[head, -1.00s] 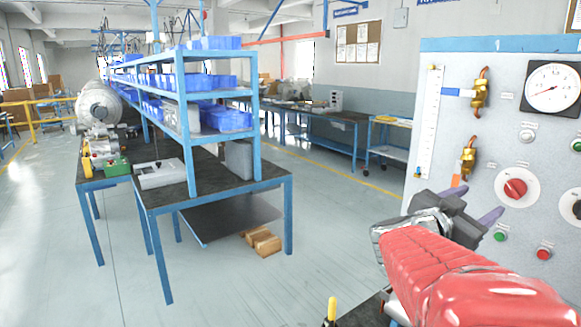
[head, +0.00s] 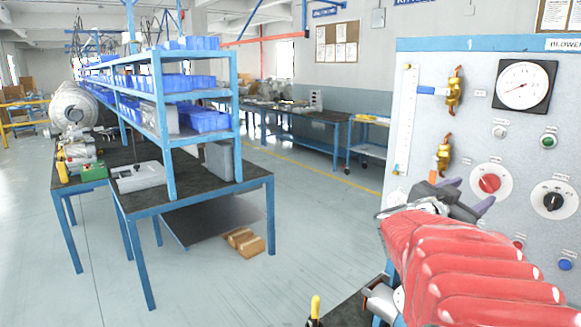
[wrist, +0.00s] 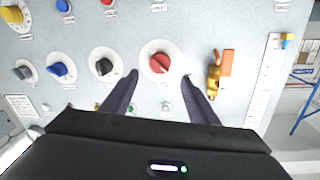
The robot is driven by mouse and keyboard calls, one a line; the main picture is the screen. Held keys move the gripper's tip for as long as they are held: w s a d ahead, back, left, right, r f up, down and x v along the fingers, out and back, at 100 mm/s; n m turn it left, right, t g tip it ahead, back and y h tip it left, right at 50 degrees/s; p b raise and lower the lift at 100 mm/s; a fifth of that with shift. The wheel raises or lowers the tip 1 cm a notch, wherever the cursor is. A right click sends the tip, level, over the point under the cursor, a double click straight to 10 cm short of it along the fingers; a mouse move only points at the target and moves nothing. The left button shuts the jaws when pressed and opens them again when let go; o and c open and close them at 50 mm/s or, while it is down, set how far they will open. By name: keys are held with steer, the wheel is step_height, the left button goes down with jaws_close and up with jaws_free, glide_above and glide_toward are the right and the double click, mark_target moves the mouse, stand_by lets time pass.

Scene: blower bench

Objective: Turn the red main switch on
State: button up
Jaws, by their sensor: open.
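The red main switch (head: 489,183) is a red rotary knob on a round white plate on the grey panel (head: 412,180). In the wrist view the red switch (wrist: 158,62) lies just beyond the fingertips, roughly centred between them. Its handle looks slanted there, and its setting cannot be read. My gripper (head: 468,194) is open and empty in front of the panel, just left of and below the switch in the head view. In the wrist view the two dark fingers of my gripper (wrist: 162,78) stand on either side below the knob. I see no contact with it.
A black knob (head: 554,200) sits right of the switch. A brass valve (head: 444,153) and a gauge (head: 524,85) are above. A blue knob (wrist: 62,68) and a yellow knob (wrist: 14,14) show in the wrist view. A blue shelf bench (head: 205,190) stands left, with open floor between.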

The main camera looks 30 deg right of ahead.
mark_target(486, 184)
steer(key=d, duration=0.8)
steer(key=shift+w, duration=0.25)
steer(key=shift+c, duration=0.2)
